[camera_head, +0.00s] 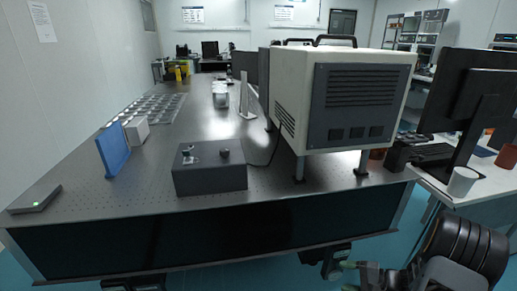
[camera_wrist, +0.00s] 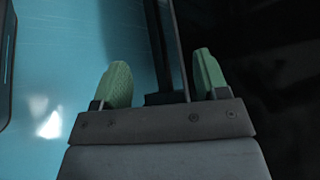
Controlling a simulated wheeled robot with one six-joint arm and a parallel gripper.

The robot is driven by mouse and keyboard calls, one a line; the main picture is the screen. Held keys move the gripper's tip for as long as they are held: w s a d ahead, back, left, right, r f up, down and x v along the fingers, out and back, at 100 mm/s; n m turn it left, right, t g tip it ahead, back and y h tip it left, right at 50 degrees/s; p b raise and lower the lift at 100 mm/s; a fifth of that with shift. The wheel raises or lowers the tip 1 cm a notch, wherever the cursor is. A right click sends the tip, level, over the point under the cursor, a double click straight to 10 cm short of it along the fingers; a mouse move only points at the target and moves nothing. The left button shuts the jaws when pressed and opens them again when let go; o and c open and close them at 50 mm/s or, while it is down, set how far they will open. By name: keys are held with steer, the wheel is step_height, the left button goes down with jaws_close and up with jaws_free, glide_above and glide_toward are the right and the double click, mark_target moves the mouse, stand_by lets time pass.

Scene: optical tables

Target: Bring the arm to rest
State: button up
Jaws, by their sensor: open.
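My gripper (camera_wrist: 158,82) shows in the wrist view with its two green fingertips well apart and nothing between them. Beyond it are the blue floor (camera_wrist: 60,60) and a dark surface at the right. In the head view my arm is low at the bottom right, below the table's front edge. A small part of green fingertip shows there, but most of the gripper is hidden or too small to make out.
The optical table (camera_head: 110,195) fills the middle. On it are a dark grey box (camera_head: 210,178), a blue panel (camera_head: 114,150), a flat grey device (camera_head: 36,199) and a large white instrument (camera_head: 340,95). A side table with a monitor (camera_head: 470,95) and white cup (camera_head: 462,181) is at right.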

steer(key=s+a+r+n+h+p, duration=0.3)
steer(key=r+p, duration=0.3)
steer(key=r, duration=0.7)
steer(key=s+a+r+n+g+h+p, duration=0.1)
steer(key=s+a+r+n+h+p, duration=0.3)
steer(key=r, duration=1)
steer(key=s+a+r+n+g+h+p, duration=0.1)
steer(key=s+a+r+n+h+p, duration=0.3)
steer(key=r+p, duration=0.5)
step_height(320, 180, up, 5)
steer(key=shift+a+r+h+p, duration=0.15)
steer(key=shift+a+h+p, duration=0.2)
steer(key=shift+a+h, duration=0.35)
steer(key=shift+d, duration=0.1)
